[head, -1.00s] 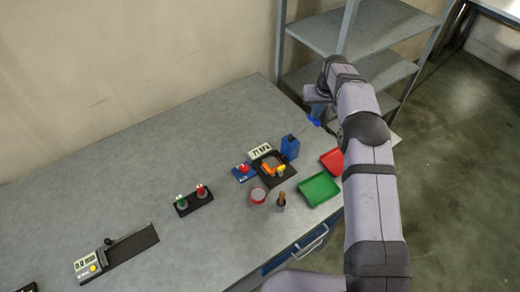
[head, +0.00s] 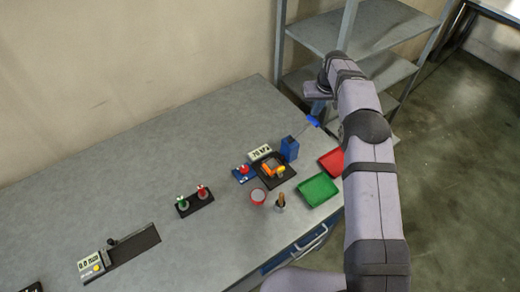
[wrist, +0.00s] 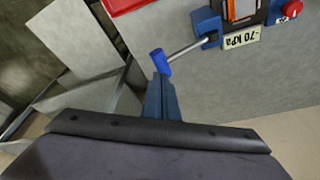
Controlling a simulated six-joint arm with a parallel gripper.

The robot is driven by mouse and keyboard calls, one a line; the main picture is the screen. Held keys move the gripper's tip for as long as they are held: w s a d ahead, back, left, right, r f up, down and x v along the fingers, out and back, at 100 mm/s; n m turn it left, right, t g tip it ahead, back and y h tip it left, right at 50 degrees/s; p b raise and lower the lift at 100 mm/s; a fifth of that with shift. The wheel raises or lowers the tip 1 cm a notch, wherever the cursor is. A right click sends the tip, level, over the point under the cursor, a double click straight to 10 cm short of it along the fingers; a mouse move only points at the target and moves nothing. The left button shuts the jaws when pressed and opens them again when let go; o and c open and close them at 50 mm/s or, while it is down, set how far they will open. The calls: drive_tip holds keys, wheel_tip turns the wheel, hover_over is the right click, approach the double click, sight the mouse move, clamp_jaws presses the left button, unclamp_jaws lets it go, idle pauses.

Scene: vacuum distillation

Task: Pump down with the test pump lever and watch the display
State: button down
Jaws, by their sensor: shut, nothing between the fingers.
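The blue test pump (head: 289,148) stands at the back right of the table. Its thin lever sticks out toward the shelf and ends in a blue handle (head: 313,121); the handle (wrist: 161,62) also shows in the wrist view. My gripper (head: 318,107) is shut and empty, right at the handle. In the wrist view its blue fingers (wrist: 160,82) lie just below the handle; I cannot tell whether they touch it. The white display (head: 260,152) is beside the pump and reads about -70 kPa, upside down in the wrist view (wrist: 241,37).
A black holder (head: 272,170) with orange and yellow parts sits before the pump. Green (head: 319,189) and red (head: 331,162) trays lie to the right. A metal shelf (head: 345,30) stands close behind my gripper.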

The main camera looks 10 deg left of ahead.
drive_tip(key=shift+r+p, duration=1)
drive_tip(key=shift+r, duration=0.75)
idle(5.2)
drive_tip(key=shift+s+d, duration=0.25)
drive_tip(key=shift+s, duration=0.15)
drive_tip(key=s+d+f+m+g+b, duration=0.1)
drive_tip(key=s+d+b, duration=0.1)
drive_tip(key=s, duration=1.2)
drive_tip(key=s+d+f+m+g+b, duration=0.1)
drive_tip(key=s+d+f+b, duration=0.1)
drive_tip(key=s, duration=1.2)
drive_tip(key=s+d+f+m+g+b, duration=0.1)
drive_tip(key=s+d+b, duration=0.3)
drive_tip(key=s, duration=1)
drive_tip(key=shift+s+d+f+h, duration=0.2)
drive_tip(key=shift+d+f+h, duration=0.1)
drive_tip(key=shift+f+h, duration=0.15)
